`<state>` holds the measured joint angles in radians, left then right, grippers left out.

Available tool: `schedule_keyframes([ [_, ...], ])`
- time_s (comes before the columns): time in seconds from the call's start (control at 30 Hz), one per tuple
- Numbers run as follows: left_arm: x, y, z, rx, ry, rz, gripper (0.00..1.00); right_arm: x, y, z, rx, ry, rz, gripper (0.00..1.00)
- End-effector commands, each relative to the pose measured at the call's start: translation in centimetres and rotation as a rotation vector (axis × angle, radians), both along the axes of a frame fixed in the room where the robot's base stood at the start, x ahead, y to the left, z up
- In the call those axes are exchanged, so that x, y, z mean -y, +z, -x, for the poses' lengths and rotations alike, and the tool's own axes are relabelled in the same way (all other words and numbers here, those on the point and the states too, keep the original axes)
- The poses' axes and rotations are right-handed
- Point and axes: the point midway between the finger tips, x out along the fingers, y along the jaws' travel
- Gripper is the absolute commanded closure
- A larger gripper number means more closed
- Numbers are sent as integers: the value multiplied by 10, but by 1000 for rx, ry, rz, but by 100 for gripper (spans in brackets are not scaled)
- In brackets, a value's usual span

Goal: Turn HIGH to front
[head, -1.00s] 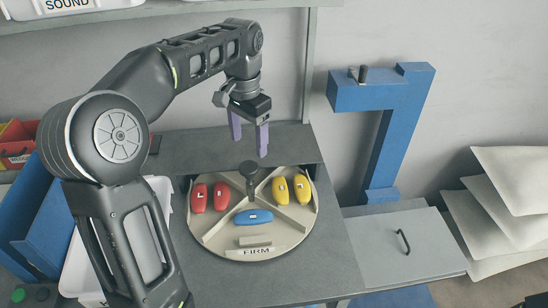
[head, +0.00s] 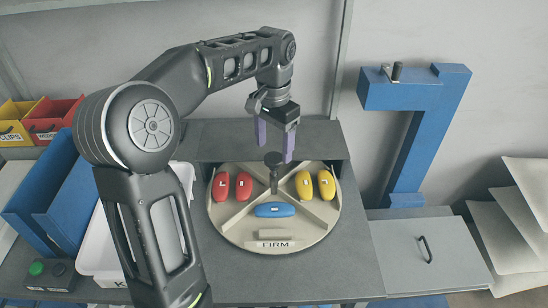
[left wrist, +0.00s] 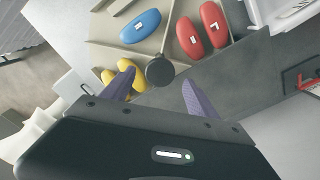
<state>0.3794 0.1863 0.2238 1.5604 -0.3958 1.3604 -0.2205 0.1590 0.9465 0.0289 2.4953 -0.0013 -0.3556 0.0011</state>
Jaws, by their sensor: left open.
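The round beige carousel (head: 230,222) sits on the grey bench, split by raised dividers. Its front section faces me with a blue insole (head: 275,210) and a FIRM label (head: 274,245). Two red insoles (head: 232,186) lie in the left section and two yellow insoles (head: 315,185) in the right section. No HIGH label is readable; the rear section is hidden. A dark round-topped knob (head: 273,160) stands at the centre. My left gripper (head: 274,152) is open, its purple fingers above and around the knob's place in the picture. In the left wrist view the knob (left wrist: 160,71) shows between the open fingers (left wrist: 160,85).
A blue press-like frame (head: 415,130) stands right of the carousel, beside a grey lidded box (head: 405,255). White sheets (head: 510,225) are stacked at far right. A white bin (head: 105,235) and red and yellow bins (head: 50,118) are at left.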

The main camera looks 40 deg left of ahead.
Motion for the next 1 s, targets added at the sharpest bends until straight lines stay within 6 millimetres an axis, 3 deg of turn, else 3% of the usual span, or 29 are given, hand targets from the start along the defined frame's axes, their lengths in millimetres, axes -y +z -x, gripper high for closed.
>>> schedule_keyframes([
  [0.23,0,-28,0,1,1,0,32,0,3,0,0,1,0,64],
  [0.57,0,-32,0,2,0,-1,33,0,3,0,0,1,0,64],
  [1.0,0,-32,0,2,0,-1,69,0,3,0,0,1,0,64],
])
